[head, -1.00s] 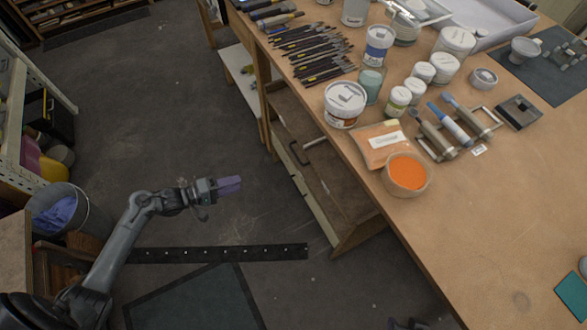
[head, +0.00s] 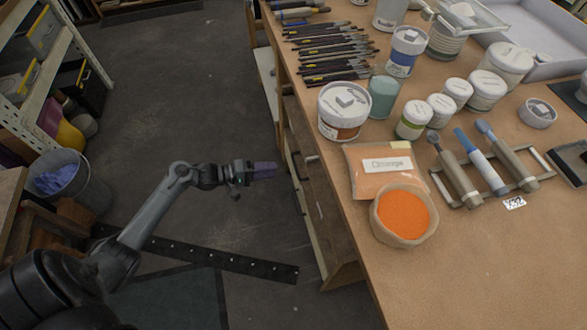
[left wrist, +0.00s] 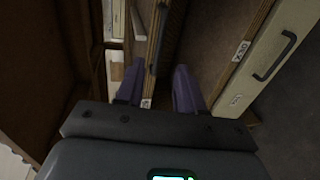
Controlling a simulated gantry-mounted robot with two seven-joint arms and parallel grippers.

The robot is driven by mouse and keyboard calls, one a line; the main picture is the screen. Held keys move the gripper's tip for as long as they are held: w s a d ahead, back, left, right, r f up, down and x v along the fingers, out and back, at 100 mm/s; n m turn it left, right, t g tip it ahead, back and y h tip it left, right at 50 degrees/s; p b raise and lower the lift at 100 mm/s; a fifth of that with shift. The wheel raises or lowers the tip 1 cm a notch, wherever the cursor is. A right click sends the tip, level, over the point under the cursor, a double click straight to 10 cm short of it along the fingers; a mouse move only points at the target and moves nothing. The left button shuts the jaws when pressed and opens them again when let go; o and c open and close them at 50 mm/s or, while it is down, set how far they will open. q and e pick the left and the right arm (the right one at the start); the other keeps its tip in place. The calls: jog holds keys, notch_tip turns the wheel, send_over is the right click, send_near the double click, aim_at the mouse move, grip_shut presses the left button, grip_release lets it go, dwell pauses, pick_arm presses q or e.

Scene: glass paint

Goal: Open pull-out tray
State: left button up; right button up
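A wooden pull-out drawer stands partly out below the table's left edge in the head view; its pale front (head: 307,204) has a dark handle. In the left wrist view a pale front with a dark handle (left wrist: 276,57) lies to the right, and a plywood edge with another dark handle (left wrist: 157,38) lies ahead. My left gripper (head: 265,170) is left of the drawer front in the head view. Its purple fingers (left wrist: 159,85) are apart, with the plywood edge between them in the picture. I cannot tell whether they touch it. My right gripper is not in view.
A bucket (head: 75,180) and shelving (head: 40,80) stand at the left.

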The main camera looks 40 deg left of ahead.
pick_arm(q)
jog(key=b+x, duration=0.3)
jog(key=x, duration=0.5)
jog(key=shift+w+d, duration=0.2)
grip_shut()
